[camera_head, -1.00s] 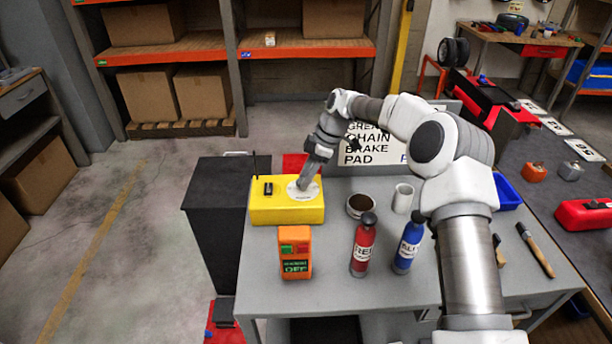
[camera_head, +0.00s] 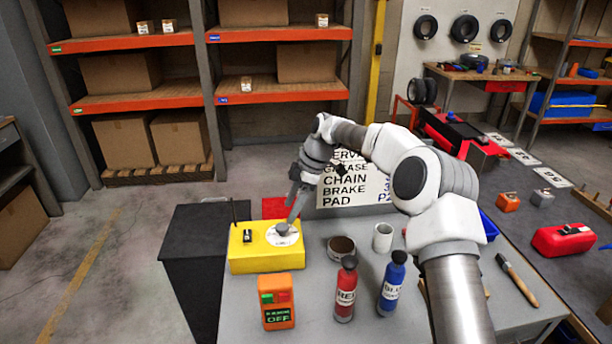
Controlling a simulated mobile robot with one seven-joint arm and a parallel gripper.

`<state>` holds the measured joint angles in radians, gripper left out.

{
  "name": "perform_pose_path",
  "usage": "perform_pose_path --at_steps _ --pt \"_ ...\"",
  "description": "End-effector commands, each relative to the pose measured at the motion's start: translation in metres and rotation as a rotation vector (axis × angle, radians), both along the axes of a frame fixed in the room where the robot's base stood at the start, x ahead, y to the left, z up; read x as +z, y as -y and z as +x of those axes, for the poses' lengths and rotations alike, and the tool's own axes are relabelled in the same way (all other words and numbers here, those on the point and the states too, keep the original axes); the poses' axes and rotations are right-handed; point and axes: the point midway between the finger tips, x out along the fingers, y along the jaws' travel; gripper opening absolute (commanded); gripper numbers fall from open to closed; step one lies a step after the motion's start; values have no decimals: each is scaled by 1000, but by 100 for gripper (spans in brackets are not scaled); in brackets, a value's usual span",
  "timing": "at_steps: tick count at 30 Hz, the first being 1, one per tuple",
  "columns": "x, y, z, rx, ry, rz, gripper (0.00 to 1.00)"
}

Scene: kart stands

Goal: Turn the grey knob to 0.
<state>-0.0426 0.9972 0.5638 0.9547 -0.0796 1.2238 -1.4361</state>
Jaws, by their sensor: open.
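The grey knob (camera_head: 283,229) sits on a white round dial (camera_head: 281,238) on top of a yellow box (camera_head: 252,261). The box stands at the left back of the grey table. A small black switch (camera_head: 247,236) is on the box, left of the dial. My gripper (camera_head: 289,217) points down just above the knob, with its fingers close to it. The jaws are open. The dial's marks and the knob's pointer are too small to read.
An orange box reading OFF (camera_head: 277,302), a red bottle (camera_head: 345,290), a blue bottle (camera_head: 392,285), a brown cup (camera_head: 341,248) and a white mug (camera_head: 382,237) stand on the table (camera_head: 232,310). A brush (camera_head: 518,280) lies at the right. A sign (camera_head: 355,183) stands behind.

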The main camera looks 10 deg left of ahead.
Motion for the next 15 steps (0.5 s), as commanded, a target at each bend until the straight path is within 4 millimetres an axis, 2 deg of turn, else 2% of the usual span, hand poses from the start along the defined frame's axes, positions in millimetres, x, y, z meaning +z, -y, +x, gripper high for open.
perform_pose_path --at_steps 1,6,12,15 --pt "15 5 3 -2 5 1 76" --pt "54 21 7 -2 5 0 76" --pt "90 36 10 0 2 0 76" --pt "102 40 11 1 2 -1 76"
